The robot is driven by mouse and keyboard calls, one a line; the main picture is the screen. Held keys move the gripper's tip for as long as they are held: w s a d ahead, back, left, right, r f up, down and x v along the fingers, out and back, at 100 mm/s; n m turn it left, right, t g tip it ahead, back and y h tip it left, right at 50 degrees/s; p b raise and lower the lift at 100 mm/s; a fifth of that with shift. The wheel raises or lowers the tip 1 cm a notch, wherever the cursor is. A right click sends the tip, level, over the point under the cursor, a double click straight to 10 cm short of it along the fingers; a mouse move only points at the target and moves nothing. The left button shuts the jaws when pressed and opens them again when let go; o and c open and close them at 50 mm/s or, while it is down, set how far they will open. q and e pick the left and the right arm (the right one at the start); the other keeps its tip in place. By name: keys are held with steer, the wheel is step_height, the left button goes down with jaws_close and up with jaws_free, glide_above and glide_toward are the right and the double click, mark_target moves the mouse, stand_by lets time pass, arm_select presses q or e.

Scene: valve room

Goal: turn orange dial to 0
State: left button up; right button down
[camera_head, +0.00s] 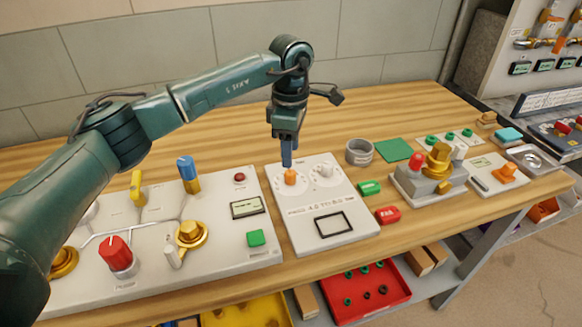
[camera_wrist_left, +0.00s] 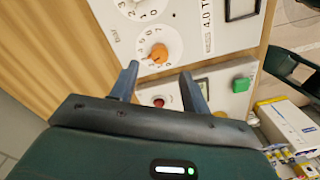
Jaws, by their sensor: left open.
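The orange dial (camera_head: 290,176) sits on a light grey panel (camera_head: 355,231) on the wooden bench, left of a white dial (camera_head: 325,171). In the left wrist view the orange dial (camera_wrist_left: 158,54) shows with printed numbers around it, and the white dial (camera_wrist_left: 139,3) is at the top edge. My left gripper (camera_head: 287,163) points down just above and behind the orange dial in the head view. In the left wrist view its two fingers (camera_wrist_left: 160,80) are spread apart with nothing between them, and the dial lies beyond the tips. The right gripper is not seen.
A larger panel (camera_head: 215,262) on the left carries a red knob (camera_head: 116,252), a blue-handled valve (camera_head: 188,174) and a green button (camera_head: 256,238). Right of the dial panel are a green block (camera_head: 369,188), a red block (camera_head: 388,215) and a grey ring (camera_head: 359,152). The bench behind is clear.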

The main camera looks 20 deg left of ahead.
mark_target(291, 172)
arm_select(q)
step_height(291, 172, down, 7)
steer(key=shift+r+p, duration=0.1)
steer(key=shift+p, duration=0.3)
steer(key=c, duration=1)
